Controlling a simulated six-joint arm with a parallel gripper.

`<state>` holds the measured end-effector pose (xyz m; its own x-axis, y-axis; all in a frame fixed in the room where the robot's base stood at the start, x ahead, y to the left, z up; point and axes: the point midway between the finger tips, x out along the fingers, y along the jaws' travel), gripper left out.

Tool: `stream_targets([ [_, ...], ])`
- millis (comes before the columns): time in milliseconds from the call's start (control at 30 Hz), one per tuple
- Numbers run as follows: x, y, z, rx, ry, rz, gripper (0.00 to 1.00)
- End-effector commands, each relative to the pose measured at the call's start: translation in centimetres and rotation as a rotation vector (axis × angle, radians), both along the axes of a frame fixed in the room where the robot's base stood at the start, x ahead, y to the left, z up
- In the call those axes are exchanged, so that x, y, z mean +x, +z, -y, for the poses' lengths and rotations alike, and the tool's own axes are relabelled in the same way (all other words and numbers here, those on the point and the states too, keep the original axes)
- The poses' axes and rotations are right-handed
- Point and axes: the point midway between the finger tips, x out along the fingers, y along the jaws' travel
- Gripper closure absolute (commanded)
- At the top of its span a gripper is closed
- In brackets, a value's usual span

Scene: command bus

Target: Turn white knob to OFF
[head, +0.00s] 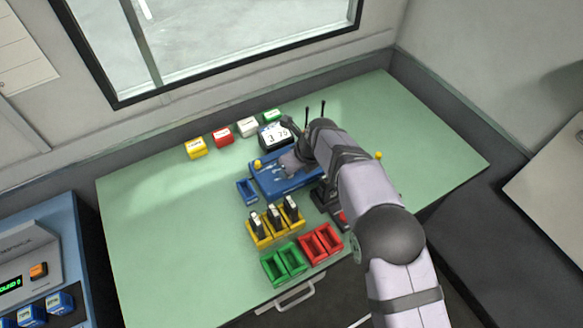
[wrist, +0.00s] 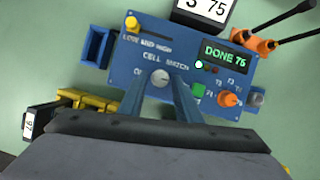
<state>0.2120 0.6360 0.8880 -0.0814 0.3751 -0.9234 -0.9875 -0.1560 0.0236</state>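The blue panel (head: 268,184), labelled CELL MATCH, also fills the middle of the wrist view (wrist: 185,42). The round white knob (wrist: 160,78) is on its lower part; which way it points is too small to tell. My gripper (wrist: 163,80) is over the panel, its two fingers spread on either side of the white knob, with a small gap visible. Whether the fingers are down at knob height is unclear. A label starting with O is left of the knob, partly covered by a finger. In the head view my gripper (head: 292,162) and arm hide much of the panel.
Yellow holders (head: 259,237), green bins (head: 285,263) and red bins (head: 321,243) stand in front. The table's left side is clear.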

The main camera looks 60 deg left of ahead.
Motion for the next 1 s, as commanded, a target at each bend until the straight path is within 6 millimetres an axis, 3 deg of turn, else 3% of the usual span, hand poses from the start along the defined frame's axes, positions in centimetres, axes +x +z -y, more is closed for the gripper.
stream_targets([
  [33, 0.01, 0.01, 0.01, 0.000, 0.000, 0.000, 0.83],
  [100, 0.00, 0.00, 0.02, 0.000, 0.000, 0.000, 1.00],
  [367, 0.09, -0.17, 0.03, -0.003, 0.027, -0.001, 1.00],
  [700, 0.47, -0.21, -0.21, 0.000, 0.283, -0.001, 1.00],
  [1000, 0.47, -0.08, -0.21, 0.000, 0.402, -0.001, 1.00],
])
